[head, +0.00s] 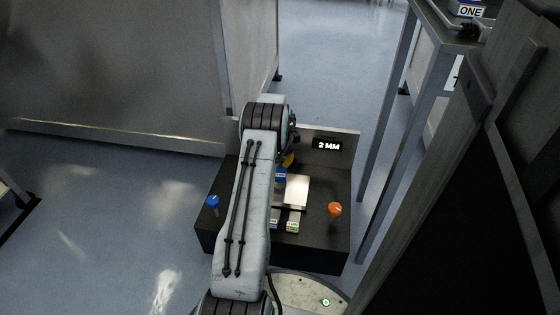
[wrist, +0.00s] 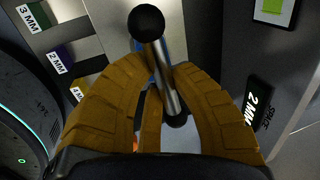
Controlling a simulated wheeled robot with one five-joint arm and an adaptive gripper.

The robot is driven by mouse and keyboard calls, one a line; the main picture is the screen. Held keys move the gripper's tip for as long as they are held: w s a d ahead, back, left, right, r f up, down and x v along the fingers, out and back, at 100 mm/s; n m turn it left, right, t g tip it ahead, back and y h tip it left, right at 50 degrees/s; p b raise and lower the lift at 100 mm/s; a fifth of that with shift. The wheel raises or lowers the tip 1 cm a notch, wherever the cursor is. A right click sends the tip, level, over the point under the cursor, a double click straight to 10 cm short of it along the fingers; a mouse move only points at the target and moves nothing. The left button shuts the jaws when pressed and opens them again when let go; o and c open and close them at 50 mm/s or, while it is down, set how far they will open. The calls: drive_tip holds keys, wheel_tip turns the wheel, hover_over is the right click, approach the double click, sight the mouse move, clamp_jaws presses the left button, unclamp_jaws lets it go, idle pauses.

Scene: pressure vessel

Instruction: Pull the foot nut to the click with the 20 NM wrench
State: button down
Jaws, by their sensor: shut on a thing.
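In the wrist view my gripper (wrist: 165,80) has its yellow-brown fingers closed around a steel bar with black ball ends (wrist: 155,52). The bar runs from upper left to lower right between the fingers. I cannot tell whether it is part of a wrench. In the head view my gripper (head: 288,160) is mostly hidden behind my own arm, over a black box. A bit of blue (head: 280,176) shows just below it. I cannot make out the foot nut or a 20 NM marking in either view.
The black box (head: 315,240) carries a blue knob (head: 213,201), an orange knob (head: 335,210) and a pale plate (head: 297,190). A "2 MM" sign (head: 328,144) stands behind it. Strips labelled 3, 2 and 4 MM (wrist: 57,60) lie left in the wrist view. Metal frames flank the box.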

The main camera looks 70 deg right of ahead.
drive_tip(key=shift+d+r, duration=0.1)
drive_tip(key=shift+r, duration=0.25)
drive_tip(key=shift+d+p+v, duration=0.25)
drive_tip(key=shift+p+v, duration=0.5)
drive_tip(key=shift+v, duration=0.3)
drive_tip(key=shift+d+p+v, duration=0.25)
drive_tip(key=shift+p+v, duration=0.55)
drive_tip(key=shift+v, duration=0.3)
drive_tip(key=shift+d+p+v, duration=0.2)
drive_tip(key=shift+p+v, duration=0.55)
drive_tip(key=shift+v, duration=0.3)
drive_tip(key=shift+w+r, duration=0.2)
